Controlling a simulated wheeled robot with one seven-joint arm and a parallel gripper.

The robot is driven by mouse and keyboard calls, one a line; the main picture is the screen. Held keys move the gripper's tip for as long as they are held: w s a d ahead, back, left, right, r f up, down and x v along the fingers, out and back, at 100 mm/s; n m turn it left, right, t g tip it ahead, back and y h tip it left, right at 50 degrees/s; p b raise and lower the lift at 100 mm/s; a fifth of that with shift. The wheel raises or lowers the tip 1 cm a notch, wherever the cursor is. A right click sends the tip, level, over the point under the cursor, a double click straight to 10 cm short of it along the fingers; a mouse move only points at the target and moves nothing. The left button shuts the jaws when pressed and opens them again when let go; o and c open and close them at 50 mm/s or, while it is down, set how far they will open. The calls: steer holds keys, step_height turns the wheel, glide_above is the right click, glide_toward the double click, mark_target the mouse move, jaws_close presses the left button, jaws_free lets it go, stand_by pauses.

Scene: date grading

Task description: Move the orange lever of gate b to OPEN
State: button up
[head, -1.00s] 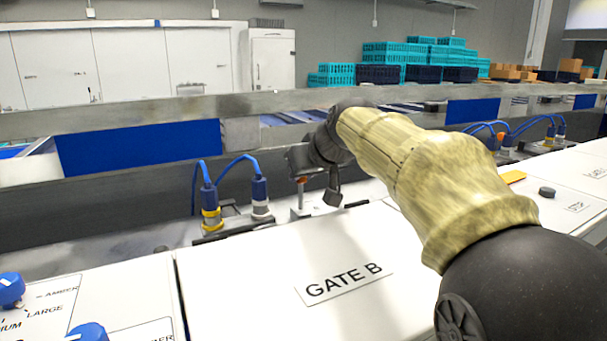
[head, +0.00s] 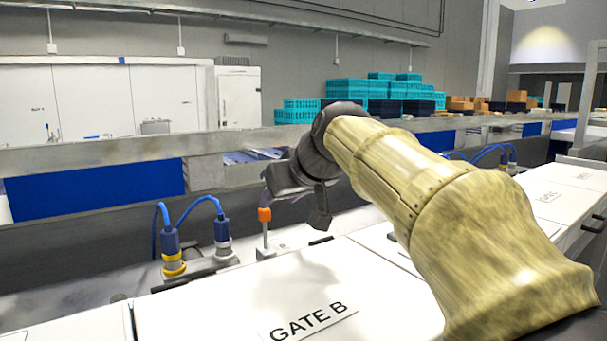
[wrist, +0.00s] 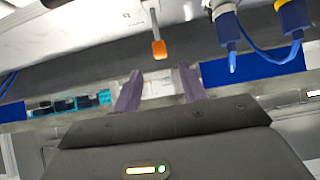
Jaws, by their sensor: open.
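The orange lever (head: 264,215) of gate b stands upright on a thin metal stem at the back edge of the white cabinet, behind the GATE B label (head: 308,322). My gripper (head: 293,200) is just to the right of the lever in the head view, apart from it as far as I can see. In the wrist view the orange lever tip (wrist: 159,49) shows beyond and between the two spread fingers of my gripper (wrist: 157,85), with nothing held. The fingertips are hard to make out in the head view.
Two plugs with blue cables (head: 171,252) stand left of the lever; they also show in the wrist view (wrist: 228,25). A grey rail (head: 100,152) with a blue panel (head: 95,190) runs behind. Teal crates (head: 345,90) are stacked far back. The cabinet top is mostly clear.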

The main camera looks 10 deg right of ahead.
steer(key=v, duration=0.9)
steer(key=shift+r, duration=0.2)
steer(key=shift+s, duration=0.1)
